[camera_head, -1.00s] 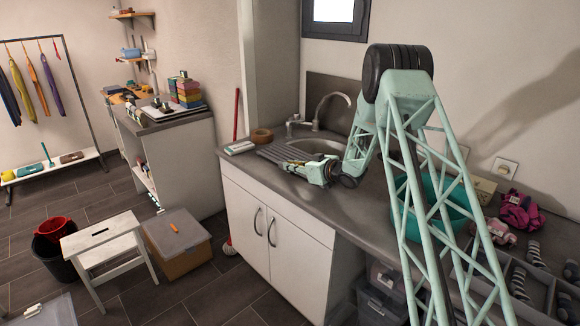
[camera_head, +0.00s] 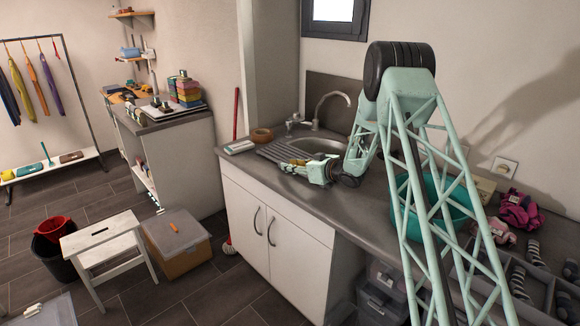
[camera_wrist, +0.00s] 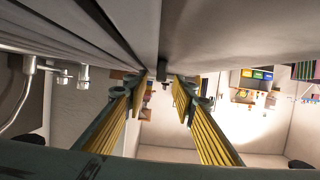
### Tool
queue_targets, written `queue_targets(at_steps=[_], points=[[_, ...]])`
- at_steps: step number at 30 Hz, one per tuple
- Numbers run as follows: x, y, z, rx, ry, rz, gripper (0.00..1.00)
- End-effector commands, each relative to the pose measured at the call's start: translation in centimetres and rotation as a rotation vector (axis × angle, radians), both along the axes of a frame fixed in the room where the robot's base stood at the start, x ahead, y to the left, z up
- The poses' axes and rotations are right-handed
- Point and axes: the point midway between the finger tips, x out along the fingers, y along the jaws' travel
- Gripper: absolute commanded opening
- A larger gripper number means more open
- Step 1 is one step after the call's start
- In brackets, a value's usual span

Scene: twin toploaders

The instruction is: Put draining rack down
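The draining rack appears to be the grey ridged panel (camera_head: 274,153) on the counter, left of the sink basin. In the wrist view a grey ridged surface (camera_wrist: 80,32) fills the upper left; I take it to be the same panel. My gripper (camera_head: 286,163) is low over the counter at the panel's front right side. In the wrist view, its yellow-padded fingers (camera_wrist: 161,78) are apart, with a gap between the tips. A small dark piece shows in that gap, but contact with it cannot be told. My fingers partly hide the rack's near side.
The tap (camera_head: 333,108) rises behind the sink basin (camera_head: 322,146). A brown roll (camera_head: 261,135) and a white box (camera_head: 239,147) are at the counter's left end. A teal tub (camera_head: 452,212) and a sock tray (camera_head: 541,283) are to the right, behind my arm.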

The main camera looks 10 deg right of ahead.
Motion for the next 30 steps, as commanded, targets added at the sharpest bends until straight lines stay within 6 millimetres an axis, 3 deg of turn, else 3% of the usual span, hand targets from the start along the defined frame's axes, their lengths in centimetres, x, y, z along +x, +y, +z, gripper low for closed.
queue_targets(at_steps=[21, 30], points=[[-7.2, -4.7, 2.7, 0.001, 0.000, -0.001, 0.25], [-9.0, -5.8, 3.3, 0.000, 0.000, 0.000, 0.25]])
